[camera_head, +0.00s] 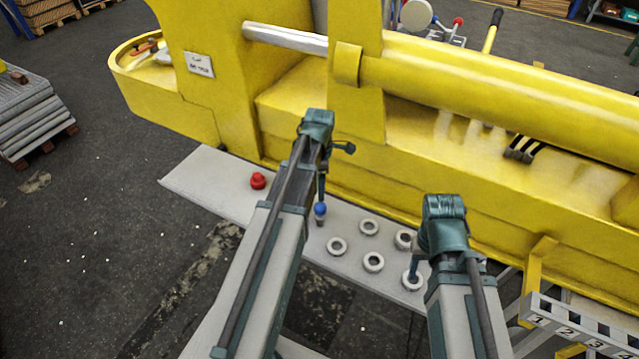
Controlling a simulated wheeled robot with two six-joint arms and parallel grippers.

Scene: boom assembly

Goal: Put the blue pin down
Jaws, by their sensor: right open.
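The blue pin (320,211) has a round blue head above a darker shank. It is upright at the light grey table, directly below my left gripper (322,184). A finger of that gripper reaches down to the blue head; whether the jaws grip it cannot be told, and the pin's foot is too small to judge. My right gripper (415,264) is open, pointing down beside a white ring at the table's right part. Its arm hides part of the table there.
Several white rings (337,246) lie on the light grey table (215,185). A red knobbed piece (258,181) sits to their left. The large yellow boom (460,165) stands close behind. A numbered rack (575,330) is at lower right. The table's left end is clear.

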